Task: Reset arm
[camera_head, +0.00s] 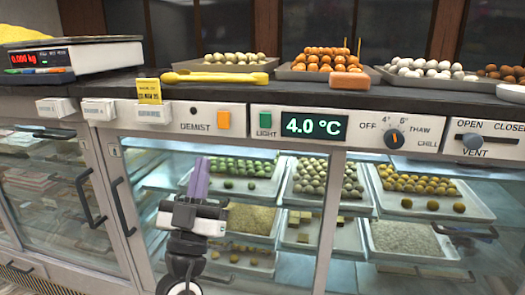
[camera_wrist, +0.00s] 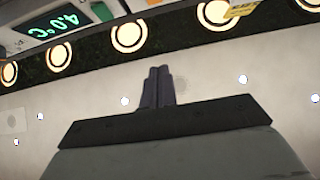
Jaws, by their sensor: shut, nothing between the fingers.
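My gripper (camera_head: 200,178) stands upright in front of the glass display case, below the control strip. In the wrist view the shut fingers (camera_wrist: 158,88) point up the picture, toward a pale surface with several small bright spots. The gripper is apart from the controls. It hides part of the glass and some trays behind it.
The control strip holds an orange DEMIST switch (camera_head: 224,120), a green LIGHT switch (camera_head: 265,119), a 4.0 °C display (camera_head: 314,124), a dial (camera_head: 394,138) and a vent slider (camera_head: 472,141). A scale (camera_head: 70,55) and sweet trays stand on the counter. Door handles (camera_head: 122,207) stick out at left.

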